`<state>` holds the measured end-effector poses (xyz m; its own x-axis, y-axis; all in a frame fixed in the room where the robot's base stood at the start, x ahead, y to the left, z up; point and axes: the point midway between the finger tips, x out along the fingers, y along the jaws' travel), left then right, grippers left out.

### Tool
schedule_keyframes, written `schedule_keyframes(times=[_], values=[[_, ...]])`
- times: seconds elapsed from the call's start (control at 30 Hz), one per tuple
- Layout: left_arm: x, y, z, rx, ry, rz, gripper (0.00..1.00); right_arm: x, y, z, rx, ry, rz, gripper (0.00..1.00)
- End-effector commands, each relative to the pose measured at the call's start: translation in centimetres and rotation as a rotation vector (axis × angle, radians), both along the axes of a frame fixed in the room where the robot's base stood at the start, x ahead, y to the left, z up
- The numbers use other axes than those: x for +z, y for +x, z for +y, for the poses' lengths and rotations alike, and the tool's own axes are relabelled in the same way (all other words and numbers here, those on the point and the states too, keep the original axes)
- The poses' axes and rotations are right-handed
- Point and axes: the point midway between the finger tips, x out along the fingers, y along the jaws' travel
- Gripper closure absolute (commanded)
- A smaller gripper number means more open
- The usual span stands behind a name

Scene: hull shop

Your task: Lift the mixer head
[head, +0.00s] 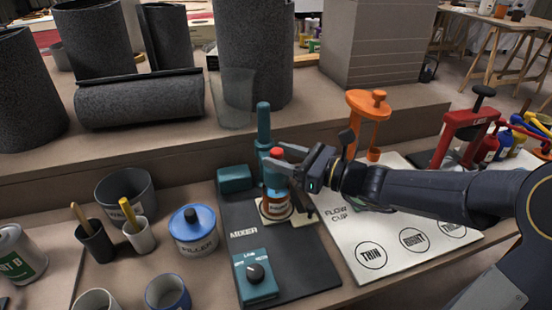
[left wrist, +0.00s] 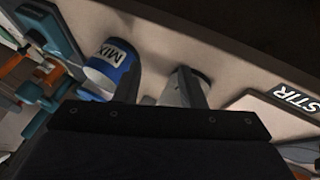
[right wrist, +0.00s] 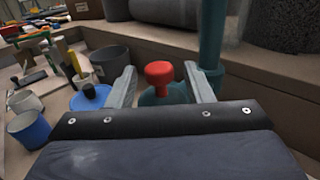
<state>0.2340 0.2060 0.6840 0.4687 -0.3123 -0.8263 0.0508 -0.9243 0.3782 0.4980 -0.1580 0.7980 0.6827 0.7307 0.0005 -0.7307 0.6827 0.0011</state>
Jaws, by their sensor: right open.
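The mixer stands on a dark board (head: 235,222) marked MIXER, with a teal post (head: 263,125) and a teal head. A red knob (head: 277,153) tops the head; it also shows in the right wrist view (right wrist: 159,74). A can with an orange and white label (head: 277,203) stands beneath the head. My right gripper (head: 281,159) is open, with its fingers either side of the red knob; a gap shows on both sides in the right wrist view. My left gripper (left wrist: 160,88) is open and outside the head view.
A teal control box (head: 256,275) with a black dial sits at the board's front. A blue-lidded filler tub (head: 193,230) and several cups stand left. A white flow cup board (head: 365,238) lies right, under my right arm. A raised ledge (head: 170,140) with dark rolls runs behind.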

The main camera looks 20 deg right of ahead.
Motion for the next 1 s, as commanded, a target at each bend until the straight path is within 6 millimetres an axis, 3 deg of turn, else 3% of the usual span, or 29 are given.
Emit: schedule_keyframes(times=[0.13,0.43,0.8,1.0], values=[[-0.39,-0.01,0.00,0.000,0.000,0.000,0.64,-0.08,0.83,0.96,0.001,0.000,0.000,0.53],[-0.38,-0.01,0.00,0.000,0.000,0.000,0.64,0.02,1.01,1.14,0.000,-0.001,-0.001,0.53],[-0.38,-0.01,0.00,0.000,0.000,0.000,0.64,0.00,0.99,1.12,0.000,-0.001,0.000,1.00],[-0.22,-0.01,0.00,0.000,0.000,0.000,0.64,0.17,0.99,1.12,0.000,-0.001,0.000,1.00]])
